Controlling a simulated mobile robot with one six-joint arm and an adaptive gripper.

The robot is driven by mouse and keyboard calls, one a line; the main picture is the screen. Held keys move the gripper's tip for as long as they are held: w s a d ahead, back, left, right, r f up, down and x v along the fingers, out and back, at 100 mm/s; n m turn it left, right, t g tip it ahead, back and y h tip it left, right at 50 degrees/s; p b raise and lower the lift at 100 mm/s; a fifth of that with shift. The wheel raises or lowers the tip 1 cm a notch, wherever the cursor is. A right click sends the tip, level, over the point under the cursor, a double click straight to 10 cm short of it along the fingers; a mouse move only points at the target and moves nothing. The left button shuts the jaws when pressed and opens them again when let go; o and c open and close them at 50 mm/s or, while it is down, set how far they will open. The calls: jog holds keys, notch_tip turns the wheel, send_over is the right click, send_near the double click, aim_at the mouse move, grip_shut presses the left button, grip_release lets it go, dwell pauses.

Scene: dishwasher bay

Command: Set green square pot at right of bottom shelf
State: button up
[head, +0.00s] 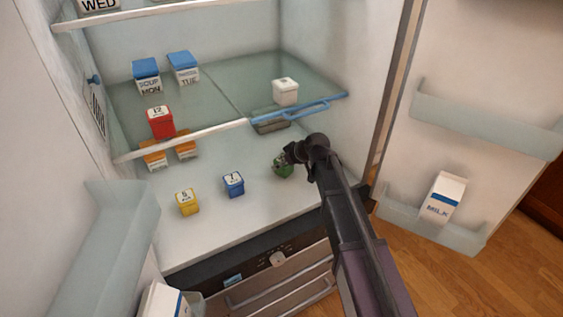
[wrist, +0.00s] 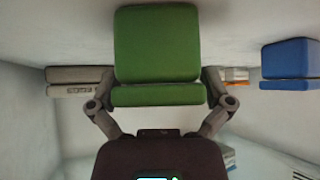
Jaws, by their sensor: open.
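The green square pot (head: 283,169) stands on the bottom shelf (head: 235,170) of the fridge, toward its right side. My gripper (head: 288,156) is at the pot, reaching in from the right front. In the wrist view the green pot (wrist: 156,45) fills the top middle, and my gripper (wrist: 158,88) has one finger at each side of it. The jaws are open around the pot. My gripper hides part of the pot in the head view, and I cannot tell whether the fingers touch it.
A blue pot (head: 233,184) and a yellow pot (head: 187,201) stand left of the green pot. Orange pots (head: 155,156) are at the back left. A glass shelf with a blue-edged part (head: 300,110) hangs above. The open door with a milk carton (head: 442,198) is at right.

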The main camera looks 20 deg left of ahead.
jog(key=shift+r, duration=0.1)
jog(key=shift+p+v, duration=0.7)
jog(key=shift+v, duration=0.1)
jog(key=p+v, duration=0.7)
jog(key=v, duration=0.3)
jog(key=shift+r, duration=0.2)
jog(key=shift+d, duration=0.1)
